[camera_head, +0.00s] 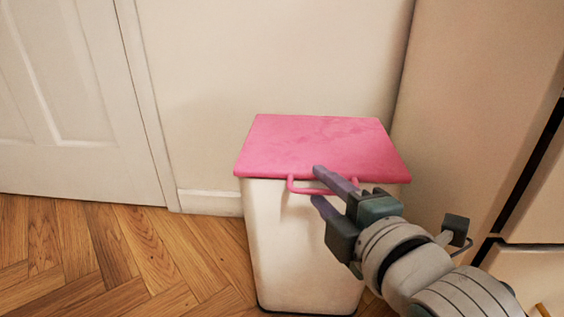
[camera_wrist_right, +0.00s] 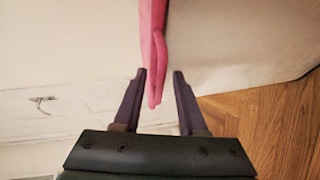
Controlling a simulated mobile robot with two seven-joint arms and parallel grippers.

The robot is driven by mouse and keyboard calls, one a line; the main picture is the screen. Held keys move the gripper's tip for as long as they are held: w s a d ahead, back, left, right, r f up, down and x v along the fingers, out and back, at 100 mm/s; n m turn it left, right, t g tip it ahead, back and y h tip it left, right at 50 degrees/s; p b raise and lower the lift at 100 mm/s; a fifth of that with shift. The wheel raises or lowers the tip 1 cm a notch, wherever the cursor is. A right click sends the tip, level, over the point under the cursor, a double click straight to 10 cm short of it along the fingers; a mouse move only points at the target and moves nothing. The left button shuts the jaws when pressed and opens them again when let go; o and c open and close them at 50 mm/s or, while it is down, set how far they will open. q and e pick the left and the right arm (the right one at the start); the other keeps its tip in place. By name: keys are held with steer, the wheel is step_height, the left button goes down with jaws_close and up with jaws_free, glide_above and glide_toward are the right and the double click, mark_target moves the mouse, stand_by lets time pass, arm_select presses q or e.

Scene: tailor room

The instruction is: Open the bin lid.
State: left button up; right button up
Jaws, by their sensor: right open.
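A white bin (camera_head: 290,245) stands on the floor against the wall, with a flat pink lid (camera_head: 310,145) lying shut on top. A pink handle (camera_head: 300,190) sticks out from the lid's front edge. My right gripper (camera_head: 318,185) is at the handle, its fingers pointing left, one above the bar and one below. In the right wrist view the handle (camera_wrist_right: 156,75) reaches down between the two open fingertips, with gaps on both sides. The right part of the handle is partly hidden behind the gripper in the head view. My left gripper is not in view.
A white panelled door (camera_head: 75,110) is at the left, and a plain wall (camera_head: 270,60) is behind the bin. A pale cabinet (camera_head: 480,110) stands close on the right. The wooden floor (camera_head: 130,255) left of the bin is clear.

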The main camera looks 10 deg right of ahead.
steer(key=shift+c, duration=0.3)
jaws_close()
steer(key=shift+s+f, duration=0.1)
steer(key=shift+f, duration=0.05)
